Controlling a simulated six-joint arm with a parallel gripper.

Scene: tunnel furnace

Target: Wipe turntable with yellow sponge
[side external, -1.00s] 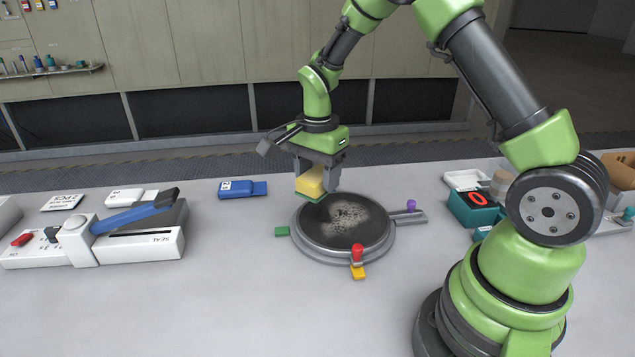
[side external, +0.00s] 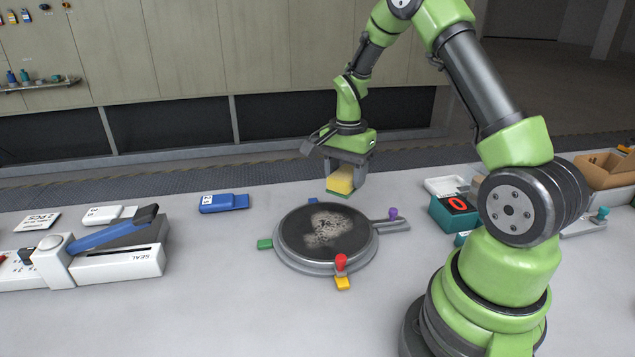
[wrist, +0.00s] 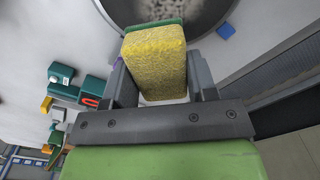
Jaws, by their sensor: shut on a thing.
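The yellow sponge (side external: 341,180) has a green underside and is held between the jaws of my gripper (side external: 345,172). It hangs in the air above the back edge of the turntable, and I see a gap below it. The round dark turntable (side external: 291,231) carries a pale, dusty patch (side external: 328,228) around its middle. In the wrist view the sponge (wrist: 155,62) fills the space between both fingers, with its green side toward the turntable (wrist: 247,8). Small coloured tabs and knobs, including a red knob (side external: 341,262), sit around the turntable's rim.
A white sealing device with a blue lever (side external: 115,232) stands at left. A teal box with a red display (side external: 455,210) stands right of the turntable. Open table lies in front.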

